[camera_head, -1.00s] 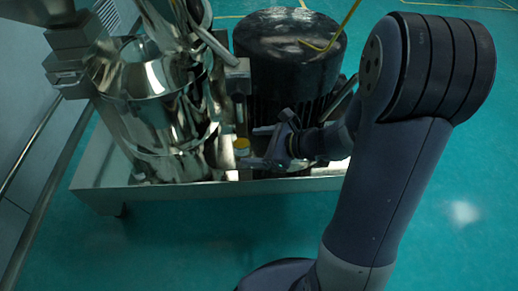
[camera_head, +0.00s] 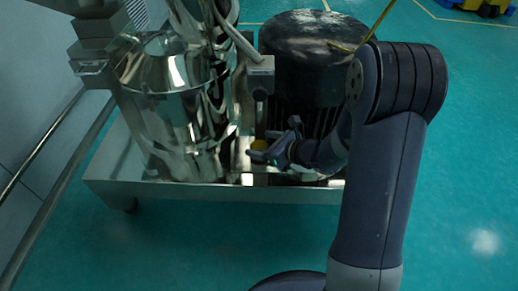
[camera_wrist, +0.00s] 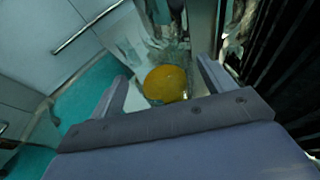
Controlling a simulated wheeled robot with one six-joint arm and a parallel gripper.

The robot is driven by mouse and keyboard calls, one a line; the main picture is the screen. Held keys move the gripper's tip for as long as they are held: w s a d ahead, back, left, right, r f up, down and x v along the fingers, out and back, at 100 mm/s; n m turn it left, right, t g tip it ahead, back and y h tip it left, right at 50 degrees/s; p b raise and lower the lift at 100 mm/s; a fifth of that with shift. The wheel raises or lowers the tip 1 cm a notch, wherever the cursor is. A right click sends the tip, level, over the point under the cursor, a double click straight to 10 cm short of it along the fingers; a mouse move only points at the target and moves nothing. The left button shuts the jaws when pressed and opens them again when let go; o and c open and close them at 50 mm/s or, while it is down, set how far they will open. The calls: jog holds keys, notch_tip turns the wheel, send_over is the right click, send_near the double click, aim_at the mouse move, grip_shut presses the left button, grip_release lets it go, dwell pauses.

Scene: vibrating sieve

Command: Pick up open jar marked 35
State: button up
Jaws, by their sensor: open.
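A jar with a yellow-orange round top or contents (camera_wrist: 167,84) shows in the wrist view, between the two open fingers of my gripper (camera_wrist: 160,88). No number can be read on the jar.
A shiny steel vessel (camera_head: 178,105) stands left on a steel base tray (camera_head: 215,194). A dark ribbed motor (camera_head: 308,60) stands right, close behind my arm. A rail (camera_head: 52,190) runs along the left wall. Green floor in front is clear.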

jog(key=shift+x, duration=0.9)
jog(key=c, duration=1.2)
jog(key=shift+r, duration=0.1)
